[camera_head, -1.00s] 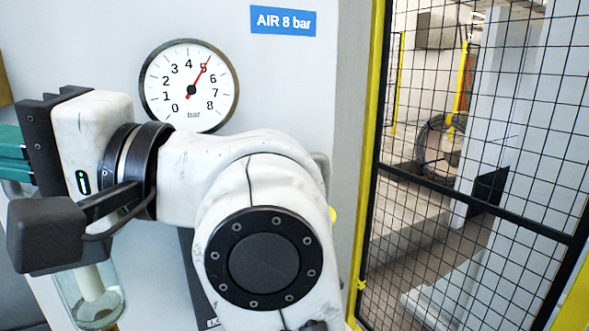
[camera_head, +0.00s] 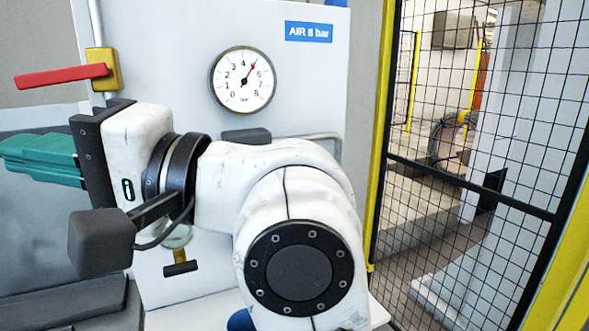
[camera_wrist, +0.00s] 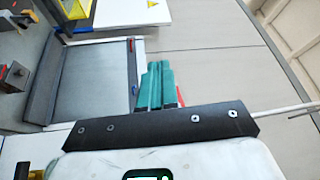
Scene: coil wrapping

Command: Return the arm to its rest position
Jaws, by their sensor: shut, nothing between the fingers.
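My gripper (camera_head: 36,152) has green fingers and shows at the left of the head view, pointing left. The fingers lie together with nothing between them. My white arm is bent in front of a pale panel (camera_head: 180,40). In the wrist view my gripper (camera_wrist: 154,75) shows as green fingers side by side. They appear clear of any object.
A round pressure gauge (camera_head: 243,80) and a blue "AIR 8 bar" label (camera_head: 309,32) are on the panel. A red lever (camera_head: 62,76) on a yellow valve (camera_head: 103,69) sits just above my gripper in the picture. A black mesh fence (camera_head: 480,150) with yellow posts stands at right.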

